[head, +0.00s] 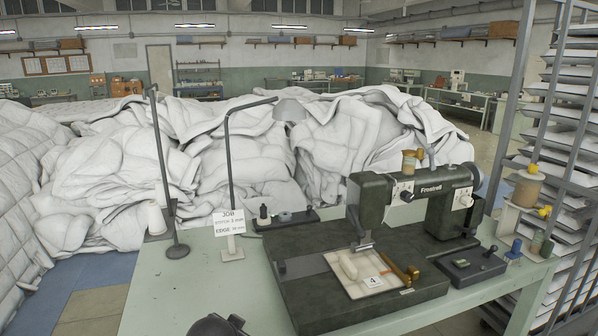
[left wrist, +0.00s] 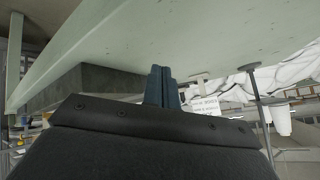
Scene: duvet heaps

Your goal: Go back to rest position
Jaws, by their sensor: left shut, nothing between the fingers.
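My left gripper (left wrist: 162,72) shows in the left wrist view as two dark blue fingers pressed together with nothing between them. That view is upside down, with the pale green tabletop across its top. The fingers point across the table, beside the dark machine base (left wrist: 85,88). In the head view a dark rounded part, probably of my left arm, shows at the bottom edge in front of the table (head: 165,290). The fingers are hidden there. My right gripper is in neither view.
A dark green sewing machine (head: 420,205) stands on the table. A job sign (head: 229,224) and a tall lamp stand (head: 228,150) are left of it. Large white duvet heaps (head: 110,175) lie behind and left. A rack of trays (head: 570,150) stands right. Blue floor (head: 85,275) is clear at lower left.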

